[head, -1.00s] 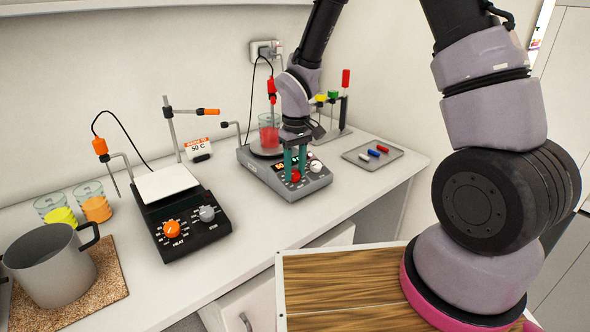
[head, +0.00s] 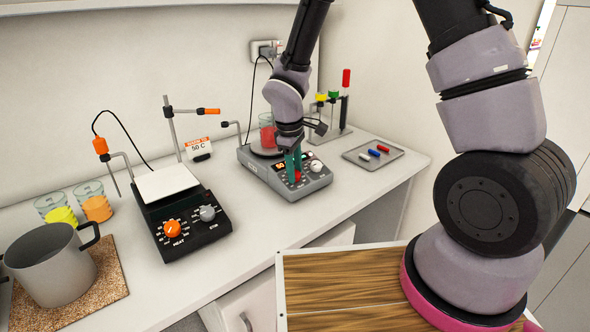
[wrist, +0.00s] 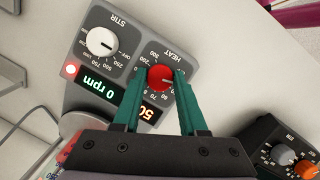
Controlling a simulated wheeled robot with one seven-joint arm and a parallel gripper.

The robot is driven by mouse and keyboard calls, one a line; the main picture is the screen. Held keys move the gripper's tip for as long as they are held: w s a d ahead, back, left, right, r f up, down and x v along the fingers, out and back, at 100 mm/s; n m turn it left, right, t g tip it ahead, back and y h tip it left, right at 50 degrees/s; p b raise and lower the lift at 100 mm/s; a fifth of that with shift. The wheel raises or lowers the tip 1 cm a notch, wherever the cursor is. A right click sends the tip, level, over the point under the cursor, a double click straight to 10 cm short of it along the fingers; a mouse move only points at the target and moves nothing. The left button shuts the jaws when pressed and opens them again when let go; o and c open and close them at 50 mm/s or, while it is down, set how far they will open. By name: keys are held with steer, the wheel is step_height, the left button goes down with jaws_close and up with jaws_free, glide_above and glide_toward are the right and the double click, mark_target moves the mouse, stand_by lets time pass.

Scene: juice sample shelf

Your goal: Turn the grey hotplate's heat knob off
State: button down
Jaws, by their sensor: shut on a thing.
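The grey hotplate (head: 262,178) stands on the counter, with a beaker of red liquid (head: 267,131) on its plate. Its red heat knob (wrist: 160,78) sits on the front panel beside the white stir knob (wrist: 101,41). In the wrist view the display by the stir knob reads 0 rpm, and the other display is partly hidden behind a finger, showing "50". My gripper (wrist: 160,82) has its two green fingers closed on either side of the red knob. In the head view the gripper (head: 294,172) comes down from above onto the panel, and its fingers cover part of the knob.
A black hotplate (head: 158,217) with an orange knob stands to the left. A steel pot (head: 52,270) and two beakers stand at far left. A tray (head: 372,157) with small coloured bars lies to the right. A 50 C sign (head: 198,149) stands behind.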

steer(key=n+t, duration=0.1)
steer(key=n, duration=0.4)
steer(key=shift+s+t+h, duration=0.1)
steer(key=shift+t+h, duration=0.2)
steer(key=shift+t, duration=0.1)
steer(key=shift+a+n, duration=0.1)
steer(key=shift+n, duration=0.3)
steer(key=shift+c, duration=2.2)
jaws_free()
steer(key=v, duration=1)
steer(key=shift+r, duration=0.35)
steer(key=shift+s+r, duration=0.1)
